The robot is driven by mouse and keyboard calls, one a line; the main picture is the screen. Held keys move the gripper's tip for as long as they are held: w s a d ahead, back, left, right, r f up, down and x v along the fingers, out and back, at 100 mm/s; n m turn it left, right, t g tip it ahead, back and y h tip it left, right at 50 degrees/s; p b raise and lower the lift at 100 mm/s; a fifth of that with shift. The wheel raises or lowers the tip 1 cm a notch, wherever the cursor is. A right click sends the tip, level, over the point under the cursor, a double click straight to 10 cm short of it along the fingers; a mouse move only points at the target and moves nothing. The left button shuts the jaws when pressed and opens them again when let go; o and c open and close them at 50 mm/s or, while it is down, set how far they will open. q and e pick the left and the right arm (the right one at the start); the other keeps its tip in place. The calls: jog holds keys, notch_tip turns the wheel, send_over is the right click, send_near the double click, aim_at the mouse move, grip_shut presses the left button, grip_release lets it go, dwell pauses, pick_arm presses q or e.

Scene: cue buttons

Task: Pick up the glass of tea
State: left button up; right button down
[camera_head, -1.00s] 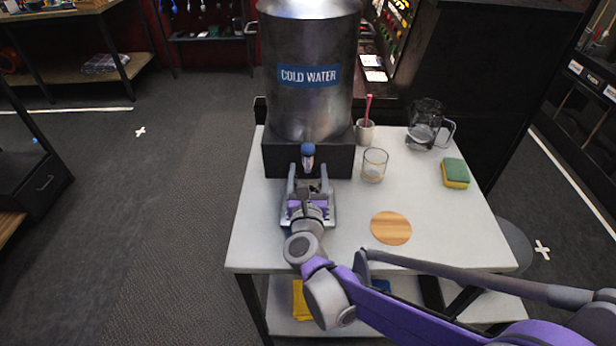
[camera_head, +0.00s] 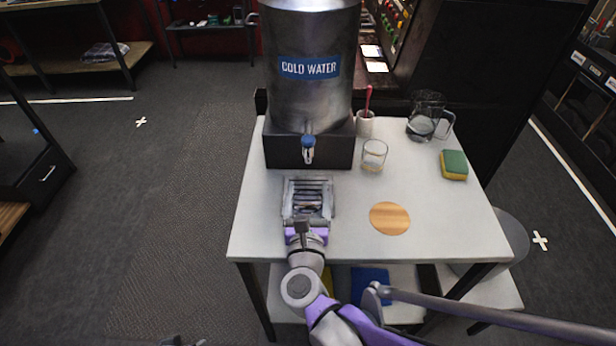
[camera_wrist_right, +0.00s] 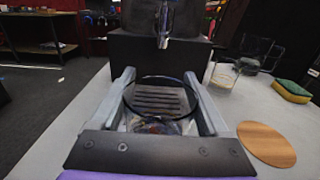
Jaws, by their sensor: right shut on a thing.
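My right gripper (camera_head: 308,183) is in front of the COLD WATER dispenser, over the slatted drip tray. In the right wrist view its two fingers (camera_wrist_right: 160,88) stand on either side of a clear glass with a dark round rim (camera_wrist_right: 160,78), and they are shut on it. The glass is upright. Some brownish colour shows low in it, but I cannot tell how much tea it holds. In the head view the held glass is hard to make out against the slats. My left gripper is not in view.
The dispenser's tap (camera_head: 308,150) hangs just beyond my right gripper. Another glass (camera_head: 374,155), a cup with a red stick (camera_head: 365,125), a jug (camera_head: 424,118) and a sponge (camera_head: 454,165) stand to the right. A round wooden coaster (camera_head: 389,218) lies on the clear front right of the white table (camera_head: 450,225).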

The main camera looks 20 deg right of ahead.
jog(key=v, duration=0.8)
jog(key=shift+p, duration=0.35)
